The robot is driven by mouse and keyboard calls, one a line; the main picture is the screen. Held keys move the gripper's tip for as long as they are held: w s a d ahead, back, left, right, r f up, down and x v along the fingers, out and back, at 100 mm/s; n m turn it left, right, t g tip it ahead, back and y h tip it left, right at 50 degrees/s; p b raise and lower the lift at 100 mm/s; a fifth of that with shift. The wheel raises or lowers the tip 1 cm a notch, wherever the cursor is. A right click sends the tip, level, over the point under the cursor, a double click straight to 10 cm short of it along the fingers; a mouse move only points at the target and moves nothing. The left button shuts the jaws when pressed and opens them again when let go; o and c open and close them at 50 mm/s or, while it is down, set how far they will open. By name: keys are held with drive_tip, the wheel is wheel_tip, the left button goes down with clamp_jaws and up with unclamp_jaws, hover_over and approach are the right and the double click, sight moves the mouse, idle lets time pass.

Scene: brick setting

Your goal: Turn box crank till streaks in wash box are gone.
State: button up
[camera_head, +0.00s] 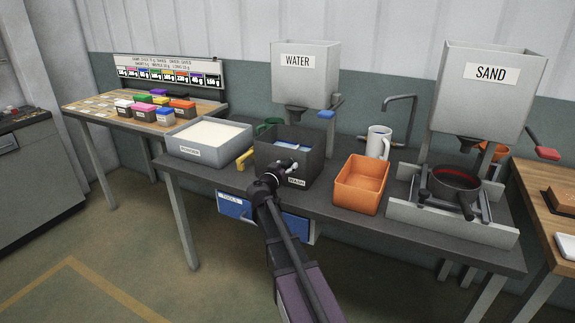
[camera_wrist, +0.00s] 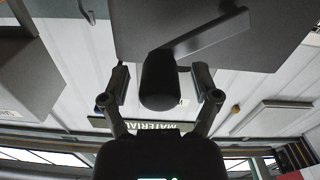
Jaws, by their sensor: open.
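The dark wash box (camera_head: 268,152), labelled WASH, stands open-topped on the middle of the dark bench. Something pale blue shows inside it; streaks cannot be made out. My gripper (camera_head: 281,172) is at the box's front side and hides part of it. In the wrist view, the dark box crank (camera_wrist: 204,34) has a flat arm slanting across the box and a rounded knob. My gripper also shows there (camera_wrist: 160,76), open, with one finger on each side of the knob. Gaps show between the fingers and the knob.
A grey tub of white powder (camera_head: 189,151) and a yellow handle (camera_head: 246,158) are left of the box. An orange bin (camera_head: 359,190) and white mug (camera_head: 379,138) are right. The WATER hopper (camera_head: 305,85) stands behind; the SAND hopper (camera_head: 485,100) is at the right.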

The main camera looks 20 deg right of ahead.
drive_tip(key=shift+w+d, duration=0.45)
clamp_jaws()
drive_tip(key=shift+r, duration=0.1)
drive_tip(key=shift+d+r, duration=0.1)
drive_tip(key=shift+d, duration=0.15)
